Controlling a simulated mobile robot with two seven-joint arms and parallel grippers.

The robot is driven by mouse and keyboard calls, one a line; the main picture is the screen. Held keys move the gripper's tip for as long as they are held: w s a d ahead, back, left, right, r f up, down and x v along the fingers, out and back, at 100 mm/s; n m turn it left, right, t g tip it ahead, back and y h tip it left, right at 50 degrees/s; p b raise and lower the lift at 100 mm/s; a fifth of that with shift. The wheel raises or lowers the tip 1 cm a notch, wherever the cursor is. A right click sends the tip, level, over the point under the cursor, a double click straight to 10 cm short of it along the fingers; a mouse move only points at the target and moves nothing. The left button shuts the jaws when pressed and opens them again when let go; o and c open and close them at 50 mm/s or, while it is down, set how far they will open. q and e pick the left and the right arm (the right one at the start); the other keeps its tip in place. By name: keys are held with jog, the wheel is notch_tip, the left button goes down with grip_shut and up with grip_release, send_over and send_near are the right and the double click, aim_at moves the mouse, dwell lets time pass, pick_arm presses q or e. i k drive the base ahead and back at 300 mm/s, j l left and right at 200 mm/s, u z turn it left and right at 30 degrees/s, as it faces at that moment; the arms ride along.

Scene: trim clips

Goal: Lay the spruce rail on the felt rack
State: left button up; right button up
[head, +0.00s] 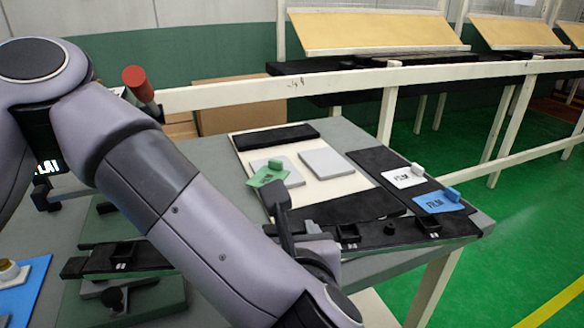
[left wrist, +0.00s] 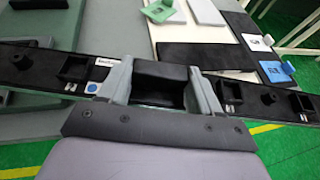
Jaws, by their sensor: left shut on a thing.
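A long dark rail (head: 400,238) with small black sockets runs across the front of the table, partly hidden behind my left arm. My left gripper (head: 285,222) is shut on it near its middle. In the left wrist view, the two fingers of my gripper (left wrist: 162,84) stand either side of a black block on the rail (left wrist: 40,68), which sticks out both ways. Behind it lies a cream board (head: 302,178) with black felt-like strips along its far and near edges, apparently the felt rack. The rail is in front of the near strip; any gap beneath it is unclear. My right gripper is out of view.
Two grey pads (head: 326,163) lie on the board, one under a tilted green card (head: 268,176). A black mat (head: 375,162) holds a white card (head: 402,178) and a blue card (head: 437,203). A green fixture (head: 150,306) is at front left. A white post rail stands behind.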

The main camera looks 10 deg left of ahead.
aim_at(302, 168)
jog(key=i+l, duration=0.15)
jog(key=l, duration=0.25)
jog(key=i+l, duration=0.1)
jog(key=l, duration=0.3)
jog(key=i+l, duration=0.15)
jog(key=l, duration=0.25)
